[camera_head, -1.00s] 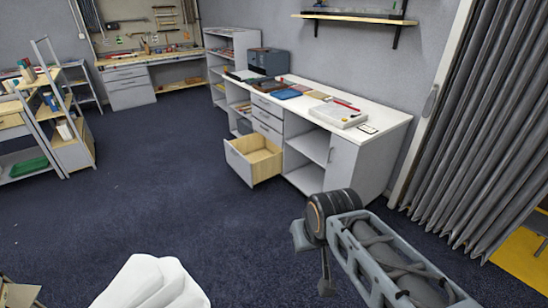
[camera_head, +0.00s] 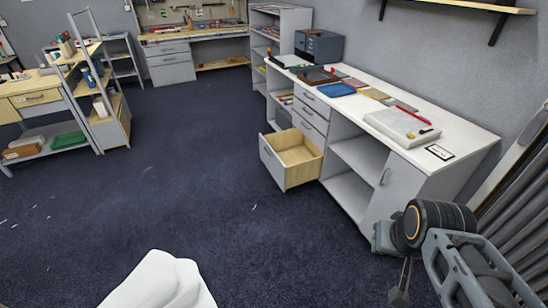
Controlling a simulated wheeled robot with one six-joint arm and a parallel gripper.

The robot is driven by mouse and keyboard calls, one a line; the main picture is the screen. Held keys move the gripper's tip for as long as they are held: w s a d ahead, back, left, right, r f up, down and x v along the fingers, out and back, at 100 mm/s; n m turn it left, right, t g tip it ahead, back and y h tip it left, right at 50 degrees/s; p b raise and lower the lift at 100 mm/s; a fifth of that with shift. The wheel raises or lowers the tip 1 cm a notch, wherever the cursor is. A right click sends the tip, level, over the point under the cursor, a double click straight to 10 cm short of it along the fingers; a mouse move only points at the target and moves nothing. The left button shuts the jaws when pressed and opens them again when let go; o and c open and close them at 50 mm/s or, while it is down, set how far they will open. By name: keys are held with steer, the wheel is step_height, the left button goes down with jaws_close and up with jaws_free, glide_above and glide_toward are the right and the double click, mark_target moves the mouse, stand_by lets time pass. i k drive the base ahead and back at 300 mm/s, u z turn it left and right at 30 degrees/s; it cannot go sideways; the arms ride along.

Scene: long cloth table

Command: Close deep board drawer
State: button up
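The deep drawer (camera_head: 291,160) is the lowest drawer of the long white-topped cabinet. It is pulled well out over the floor, with a grey front and a bare, empty-looking wooden inside. The shallower drawers (camera_head: 310,112) above it are shut. My arm shows at the lower right, in front of the cabinet's near end and well apart from the open drawer. My gripper (camera_head: 399,290) seems to be the small dark part hanging below the arm's joint; its fingers are too small to make out.
Dark blue carpet (camera_head: 150,200) lies clear in front of the drawer. The cabinet's white top (camera_head: 450,125) bears a white box (camera_head: 402,127), boards and a dark grey drawer unit (camera_head: 319,46). A shelf cart (camera_head: 105,115) stands at left, a workbench (camera_head: 195,38) at the back.

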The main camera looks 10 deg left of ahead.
mark_target(291, 159)
steer(key=u, duration=0.4)
steer(key=i, duration=2)
steer(key=u, duration=0.65)
steer(key=i, duration=1.05)
steer(key=u, duration=0.95)
